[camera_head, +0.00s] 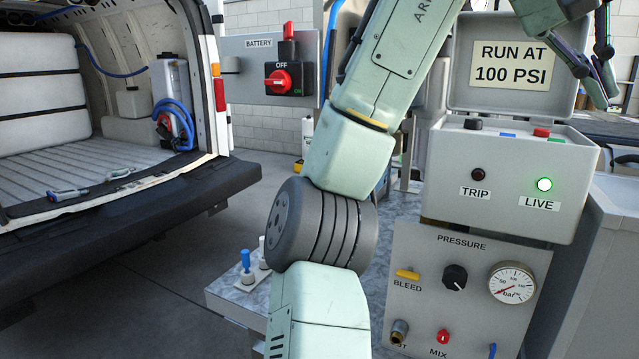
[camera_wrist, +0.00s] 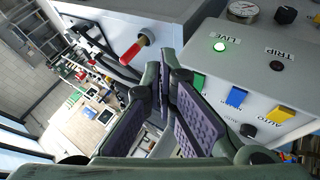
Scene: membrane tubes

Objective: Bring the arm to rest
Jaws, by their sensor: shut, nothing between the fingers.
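My gripper (camera_head: 602,88) is at the upper right of the head view, to the right of the open-lidded grey control box (camera_head: 500,215). Its fingers point downward, and nothing shows between them. In the wrist view my gripper (camera_wrist: 168,78) has its dark padded fingers together and empty, beside the face of the control box (camera_wrist: 240,75). My pale green arm rises through the middle of the head view and bends over the box's lid at the top. The top of the arm is cut off by the frame.
The lid's sign (camera_head: 511,65) reads "RUN AT 100 PSI". The green LIVE lamp (camera_head: 544,184) is lit; the TRIP lamp (camera_head: 478,174) is dark. Below is a pressure panel (camera_head: 455,275) with a gauge (camera_head: 512,283). A battery switch (camera_head: 284,79) and an open van (camera_head: 100,215) are left.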

